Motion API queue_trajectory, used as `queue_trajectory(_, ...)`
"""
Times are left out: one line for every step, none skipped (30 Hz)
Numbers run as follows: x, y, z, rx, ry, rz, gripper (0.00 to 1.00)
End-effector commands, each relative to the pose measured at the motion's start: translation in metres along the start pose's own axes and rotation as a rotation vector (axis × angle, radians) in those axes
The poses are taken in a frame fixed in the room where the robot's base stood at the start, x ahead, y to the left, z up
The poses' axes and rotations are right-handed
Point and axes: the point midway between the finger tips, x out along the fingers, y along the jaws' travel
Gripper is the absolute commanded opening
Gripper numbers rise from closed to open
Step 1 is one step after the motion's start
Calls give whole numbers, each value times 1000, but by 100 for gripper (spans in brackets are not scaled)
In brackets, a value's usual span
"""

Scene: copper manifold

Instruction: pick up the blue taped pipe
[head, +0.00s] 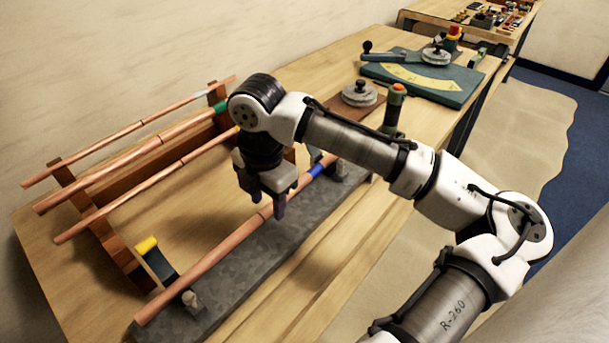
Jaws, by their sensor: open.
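The blue taped pipe (218,250) is a long copper pipe with a band of blue tape (317,170) near its far end. It lies on supports above a grey slab (245,280) on the wooden bench. My gripper (277,207) points down at the pipe's middle, on the near side of the blue tape. Its jaws are open, with a dark finger showing in front of the pipe. The gripper hides part of the pipe, and I cannot tell whether the fingers straddle or touch it.
Several other copper pipes (130,155) lie on a wooden rack (117,250) at the left, with green, yellow and whitish tape. A yellow-topped item (147,245) sits beside the slab. A green bending plate (425,78) and a green post (393,110) stand farther back.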

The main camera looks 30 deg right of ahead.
Motion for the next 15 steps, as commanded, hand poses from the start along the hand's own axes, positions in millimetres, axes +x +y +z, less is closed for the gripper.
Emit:
queue_trajectory(5,0,0,0,1,-1,45)
queue_trajectory(8,0,0,0,1,-2,45)
queue_trajectory(10,0,0,0,2,-1,45)
queue_trajectory(11,0,0,0,1,0,45)
queue_trajectory(12,0,0,0,1,1,45)
queue_trajectory(13,0,0,0,1,1,45)
queue_trajectory(13,0,0,0,1,1,45)
queue_trajectory(13,0,0,0,1,1,45)
queue_trajectory(13,0,0,0,1,1,45)
queue_trajectory(12,0,0,0,1,1,45)
queue_trajectory(12,0,0,0,1,1,43)
queue_trajectory(12,0,0,0,1,1,38)
queue_trajectory(12,0,0,0,1,1,34)
queue_trajectory(12,0,0,0,1,1,30)
queue_trajectory(12,0,0,0,1,1,25)
